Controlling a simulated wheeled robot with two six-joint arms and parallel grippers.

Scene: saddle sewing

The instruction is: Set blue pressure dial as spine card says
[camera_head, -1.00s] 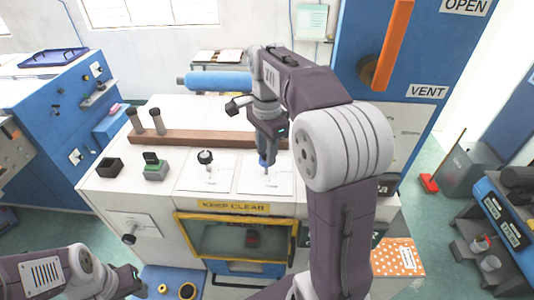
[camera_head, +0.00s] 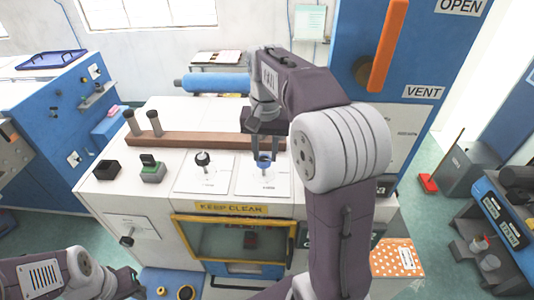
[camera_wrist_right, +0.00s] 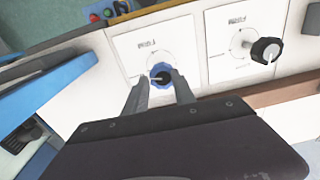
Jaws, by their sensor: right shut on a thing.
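The blue dial (camera_head: 264,160) stands on a white plate on top of the white machine, and it also shows in the right wrist view (camera_wrist_right: 160,75). My right gripper (camera_head: 265,157) reaches down over it with one finger on each side. In the right wrist view the gripper (camera_wrist_right: 160,88) is shut on the dial, whose pale pointer line shows between the fingertips. The scale marks around the dial are too small to read. My left gripper (camera_head: 132,284) is low at the left, its fingers unclear. I cannot make out a spine card.
A black dial (camera_head: 203,159) stands on a similar plate to the left, with a green-topped block (camera_head: 152,168) beyond it. A brown bar (camera_head: 190,138) runs behind the dials. A blue cabinet with an orange handle (camera_head: 388,45) rises at the right.

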